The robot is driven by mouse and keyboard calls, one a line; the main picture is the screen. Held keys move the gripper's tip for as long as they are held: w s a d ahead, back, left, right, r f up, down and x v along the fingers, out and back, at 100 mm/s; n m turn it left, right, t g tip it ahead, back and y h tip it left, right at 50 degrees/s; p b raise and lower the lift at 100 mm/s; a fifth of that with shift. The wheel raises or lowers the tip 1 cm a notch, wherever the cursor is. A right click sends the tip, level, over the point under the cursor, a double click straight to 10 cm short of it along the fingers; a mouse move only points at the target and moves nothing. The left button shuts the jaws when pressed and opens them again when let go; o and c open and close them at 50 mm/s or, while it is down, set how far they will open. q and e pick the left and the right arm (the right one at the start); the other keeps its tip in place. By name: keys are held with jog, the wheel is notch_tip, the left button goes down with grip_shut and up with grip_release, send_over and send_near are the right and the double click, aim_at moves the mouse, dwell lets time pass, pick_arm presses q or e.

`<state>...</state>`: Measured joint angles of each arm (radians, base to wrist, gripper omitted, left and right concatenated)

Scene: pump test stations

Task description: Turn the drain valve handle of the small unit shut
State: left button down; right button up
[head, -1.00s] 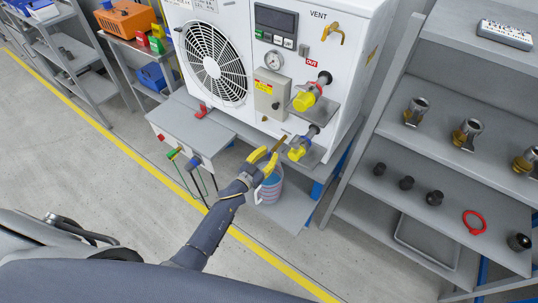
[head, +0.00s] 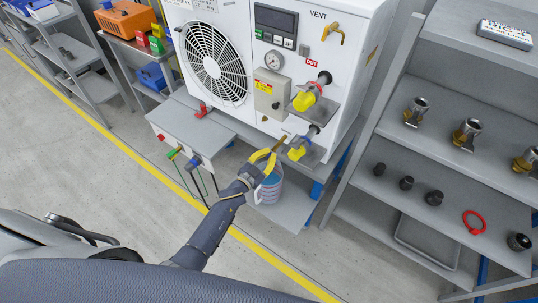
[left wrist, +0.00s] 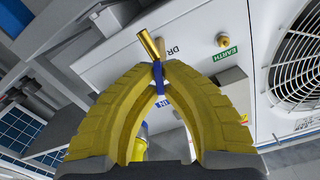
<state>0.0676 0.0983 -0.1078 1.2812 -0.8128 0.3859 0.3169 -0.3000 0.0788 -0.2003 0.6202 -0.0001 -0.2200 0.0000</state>
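The white unit (head: 330,110) with a round fan grille stands on a grey stand. The tips hide part of the handle. My right gripper is not in view.
Grey shelving (head: 455,190) with fittings is at right. Floor at left is open.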

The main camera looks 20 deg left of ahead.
pick_arm(q)
jog(key=m, duration=0.7)
jog(key=shift+d+f, duration=0.1)
jog(key=shift+f, duration=0.05)
jog(key=m, duration=0.6)
jog(key=shift+f+m, duration=0.1)
jog(key=shift+m, duration=0.2)
dwell(0.3)
jog(key=c, duration=1.6)
grip_release()
jog(key=shift+o, duration=0.2)
jog(key=shift+s, duration=0.15)
jog(key=v, duration=1.1)
jog(key=shift+s, duration=0.35)
